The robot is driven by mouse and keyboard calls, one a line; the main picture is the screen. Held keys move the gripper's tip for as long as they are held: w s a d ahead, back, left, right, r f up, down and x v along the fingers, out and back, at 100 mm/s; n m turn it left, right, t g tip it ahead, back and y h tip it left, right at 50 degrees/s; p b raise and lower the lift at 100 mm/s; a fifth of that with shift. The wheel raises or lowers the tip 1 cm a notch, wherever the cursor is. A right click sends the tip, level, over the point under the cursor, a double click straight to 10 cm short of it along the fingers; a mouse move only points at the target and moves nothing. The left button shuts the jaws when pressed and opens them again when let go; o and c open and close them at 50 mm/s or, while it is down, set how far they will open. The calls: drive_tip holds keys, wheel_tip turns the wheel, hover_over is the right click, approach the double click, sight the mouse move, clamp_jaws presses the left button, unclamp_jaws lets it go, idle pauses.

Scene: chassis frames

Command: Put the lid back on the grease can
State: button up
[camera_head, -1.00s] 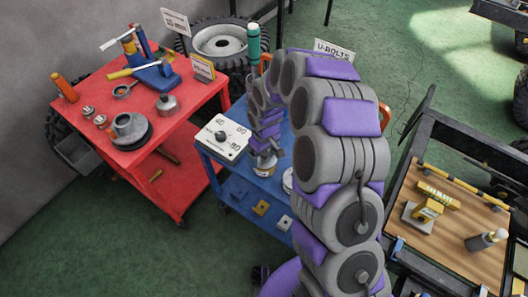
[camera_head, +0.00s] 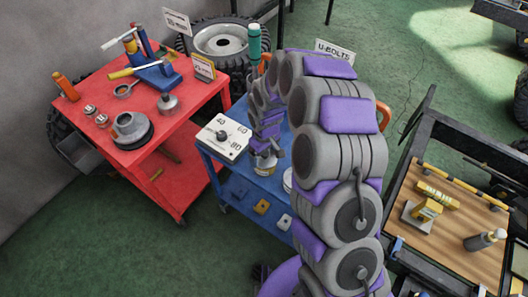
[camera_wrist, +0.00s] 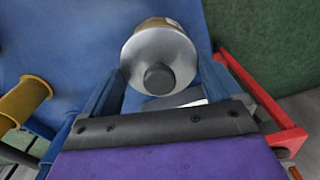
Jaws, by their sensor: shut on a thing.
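The grease can (camera_head: 263,170) stands on the blue cart directly below my gripper (camera_head: 265,150). Its labelled side shows under the gripper. In the wrist view the lid (camera_wrist: 145,58) is a pale grey disc with a dark round knob. It lines up with the can (camera_wrist: 160,22), whose label band shows behind it. My gripper (camera_wrist: 160,75) is shut on the lid, with a finger along each side. Whether the lid sits fully down on the rim cannot be told from these views.
A pale round item (camera_head: 288,181) is partly hidden by my arm. A red cart (camera_head: 188,115) with several tools stands at left, a wooden-topped bench (camera_head: 445,240) at right.

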drive_tip(key=o, duration=0.7)
drive_tip(key=shift+r+p, duration=1.5)
drive_tip(key=shift+r, duration=2)
drive_tip(key=shift+c, duration=0.2)
clamp_jaws()
drive_tip(key=shift+f, duration=2.2)
